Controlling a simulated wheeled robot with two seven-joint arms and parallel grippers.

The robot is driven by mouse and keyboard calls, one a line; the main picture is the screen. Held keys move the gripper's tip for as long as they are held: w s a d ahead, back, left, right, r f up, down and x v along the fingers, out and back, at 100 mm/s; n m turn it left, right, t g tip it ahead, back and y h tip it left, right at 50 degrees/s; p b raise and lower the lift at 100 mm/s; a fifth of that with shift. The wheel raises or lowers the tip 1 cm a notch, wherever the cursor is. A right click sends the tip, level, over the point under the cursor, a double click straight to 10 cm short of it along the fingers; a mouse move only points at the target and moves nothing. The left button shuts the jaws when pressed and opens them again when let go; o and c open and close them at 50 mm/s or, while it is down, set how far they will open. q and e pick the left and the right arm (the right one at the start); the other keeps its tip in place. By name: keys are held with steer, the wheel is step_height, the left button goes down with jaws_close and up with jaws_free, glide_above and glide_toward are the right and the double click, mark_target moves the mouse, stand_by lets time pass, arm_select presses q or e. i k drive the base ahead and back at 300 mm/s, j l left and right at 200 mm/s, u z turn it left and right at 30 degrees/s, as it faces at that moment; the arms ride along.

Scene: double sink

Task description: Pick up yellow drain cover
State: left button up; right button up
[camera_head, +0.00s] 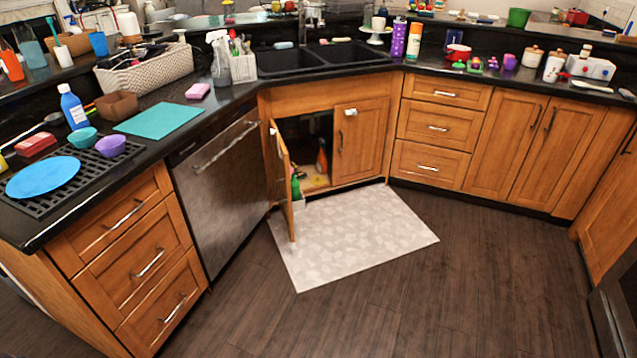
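I cannot make out a yellow drain cover for certain. The double sink (318,58) is black and set into the dark corner counter; its basin floors are too dark to show what lies in them. A small yellow object (3,163) is cut off by the left edge of the view, and I cannot tell what it is. Neither of my grippers is in view.
The left cabinet door (283,180) below the sink stands open, with bottles inside. A pale mat (350,237) lies in front. The left counter holds a blue plate (43,177), bowls and a teal mat (160,120). The wooden floor (400,310) is clear.

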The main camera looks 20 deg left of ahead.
mark_target(317, 180)
steer(key=i+l+u, duration=0.1)
steer(key=i, duration=1.85)
